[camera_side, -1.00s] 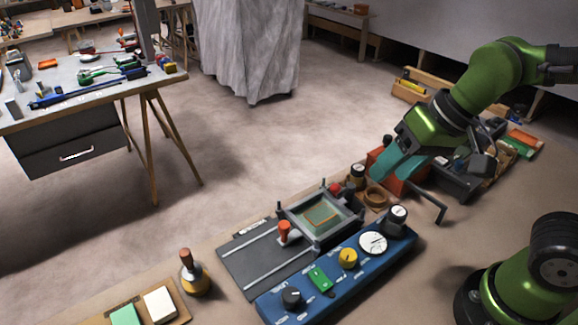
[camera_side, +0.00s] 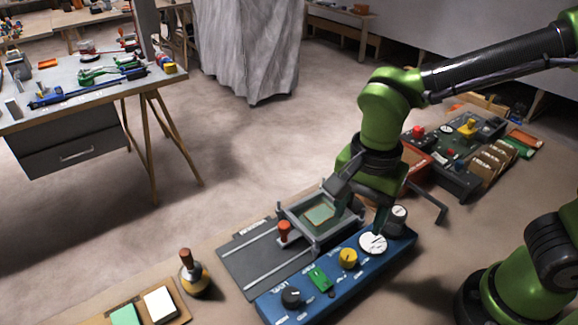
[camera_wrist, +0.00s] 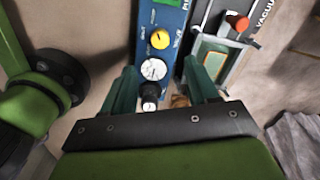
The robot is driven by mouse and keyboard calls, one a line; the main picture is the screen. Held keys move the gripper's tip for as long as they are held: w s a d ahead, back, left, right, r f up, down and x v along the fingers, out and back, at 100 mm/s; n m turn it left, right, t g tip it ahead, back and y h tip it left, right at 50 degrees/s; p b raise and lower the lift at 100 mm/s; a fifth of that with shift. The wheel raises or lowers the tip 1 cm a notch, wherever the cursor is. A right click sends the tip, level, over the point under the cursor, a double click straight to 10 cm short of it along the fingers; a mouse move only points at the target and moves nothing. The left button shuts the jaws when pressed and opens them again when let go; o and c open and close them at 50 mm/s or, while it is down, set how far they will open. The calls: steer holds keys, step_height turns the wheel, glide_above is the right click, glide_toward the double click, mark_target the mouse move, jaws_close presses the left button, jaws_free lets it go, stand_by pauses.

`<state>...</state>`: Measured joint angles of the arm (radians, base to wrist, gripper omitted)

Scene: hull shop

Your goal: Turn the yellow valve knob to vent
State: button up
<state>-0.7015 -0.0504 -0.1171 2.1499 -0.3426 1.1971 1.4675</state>
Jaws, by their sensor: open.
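The yellow valve knob (camera_side: 348,258) sits on the blue panel (camera_side: 325,295), between a green piece and a white round gauge (camera_side: 373,244). It also shows in the wrist view (camera_wrist: 159,39), ahead of my fingertips. My gripper (camera_side: 362,218) points down over the far right end of the panel, near the gauge and the grey framed unit. In the wrist view my gripper (camera_wrist: 160,82) is open and empty, with the gauge (camera_wrist: 153,69) between its teal fingers. The knob is apart from both fingers. The lettering around the knob is too small to read.
A black knob (camera_side: 291,297) and a green piece (camera_side: 320,279) are on the panel left of the yellow knob. A red-topped handle (camera_side: 284,231) and the grey frame (camera_side: 300,206) stand behind.

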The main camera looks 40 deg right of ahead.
mark_target(349, 254)
step_height(349, 254, down, 11)
steer(key=shift+w+f, duration=0.1)
steer(key=shift+w, duration=0.05)
steer(key=c, duration=1)
